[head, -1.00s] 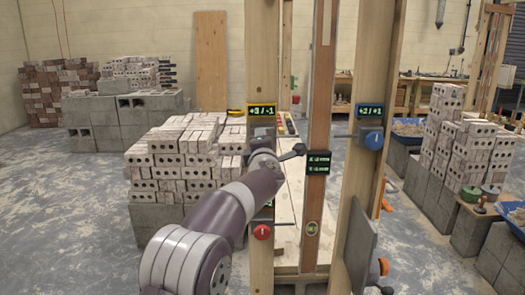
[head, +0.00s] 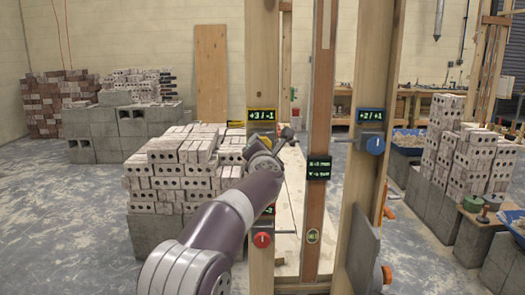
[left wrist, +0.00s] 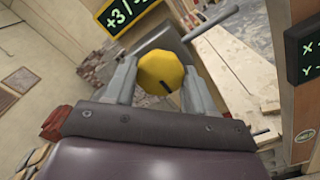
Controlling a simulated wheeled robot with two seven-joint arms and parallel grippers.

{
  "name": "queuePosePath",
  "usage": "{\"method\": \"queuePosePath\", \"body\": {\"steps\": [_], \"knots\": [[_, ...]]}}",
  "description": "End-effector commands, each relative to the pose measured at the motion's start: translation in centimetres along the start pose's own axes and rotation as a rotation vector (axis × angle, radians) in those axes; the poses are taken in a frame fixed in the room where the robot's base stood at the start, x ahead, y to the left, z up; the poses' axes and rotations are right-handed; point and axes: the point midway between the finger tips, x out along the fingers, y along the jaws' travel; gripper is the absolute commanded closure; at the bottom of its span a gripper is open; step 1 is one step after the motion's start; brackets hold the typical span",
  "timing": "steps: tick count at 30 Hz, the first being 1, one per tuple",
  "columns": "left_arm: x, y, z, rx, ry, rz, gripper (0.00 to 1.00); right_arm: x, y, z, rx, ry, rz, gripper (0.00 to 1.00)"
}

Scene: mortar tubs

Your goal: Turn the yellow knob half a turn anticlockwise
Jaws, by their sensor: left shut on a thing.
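The yellow knob (left wrist: 160,70) is round and shows a short dark mark near its lower edge in the left wrist view. My left gripper (left wrist: 160,85) has one finger on each side of the knob and is shut on it. In the head view my left gripper (head: 262,146) is at the left wooden post (head: 262,60), just below a yellow-framed display (head: 261,115) reading "+3 / -1". The knob is hidden there behind my gripper. My right gripper is in neither view.
A red knob (head: 262,240) sits lower on the same post. A blue knob (head: 375,145) is on the right post (head: 362,190), and an orange knob (head: 387,275) is low at right. A middle post carries a small dark display (head: 318,168). Brick stacks (head: 180,165) stand left.

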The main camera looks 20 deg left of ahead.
Motion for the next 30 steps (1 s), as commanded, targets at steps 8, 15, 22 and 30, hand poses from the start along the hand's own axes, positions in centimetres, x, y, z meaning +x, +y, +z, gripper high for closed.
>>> {"method": "queuePosePath", "body": {"steps": [8, 15, 22, 30], "knots": [[0.1, -0.5, -0.4, -0.007, 0.006, -0.008, 0.76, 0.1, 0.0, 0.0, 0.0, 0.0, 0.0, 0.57], [0.1, -0.5, -0.3, -0.006, 0.006, -0.007, 0.26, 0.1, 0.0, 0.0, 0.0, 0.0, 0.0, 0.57], [0.0, -0.2, -0.2, -0.007, 0.003, -0.003, 0.2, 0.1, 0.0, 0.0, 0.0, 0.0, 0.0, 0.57], [-2.6, -0.4, -0.3, -0.008, -0.001, -0.002, 0.2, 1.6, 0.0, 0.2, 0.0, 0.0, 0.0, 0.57]]}}
